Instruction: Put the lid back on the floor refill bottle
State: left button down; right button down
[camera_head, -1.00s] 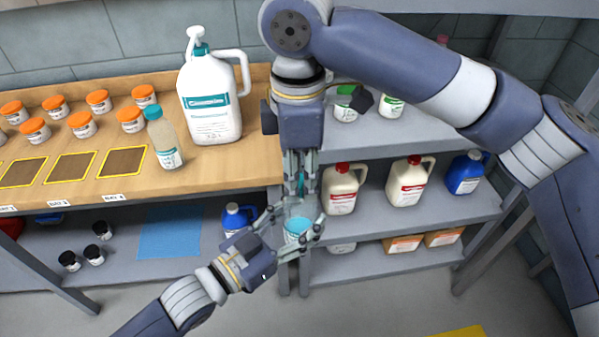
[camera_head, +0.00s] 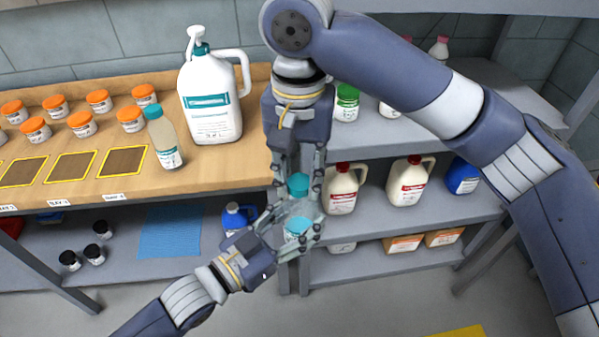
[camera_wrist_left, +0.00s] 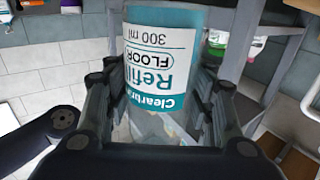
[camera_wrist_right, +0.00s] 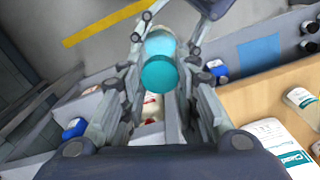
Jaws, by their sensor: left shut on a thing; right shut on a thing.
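The floor refill bottle (camera_wrist_left: 160,60), clear with a white and teal label reading "Refill FLOOR 300 ml", is held in my left gripper (camera_head: 290,227), low in the head view in front of the shelves. My left gripper's fingers are shut around its sides. The teal lid (camera_head: 298,184) is between the fingers of my right gripper (camera_head: 298,188), which points down from above and is shut on it. The lid also shows as a teal disc in the right wrist view (camera_wrist_right: 160,72). It is in line above the bottle; whether they touch, I cannot tell.
A bench (camera_head: 235,165) at left holds a white pump jug (camera_head: 210,100), a teal-capped bottle (camera_head: 165,140) and several orange-lidded jars. The floor in front is clear.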

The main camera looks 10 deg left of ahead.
jog(key=c, duration=1.2)
grip_release()
jog(key=shift+o, duration=0.2)
notch_tip(320, 180, up, 12)
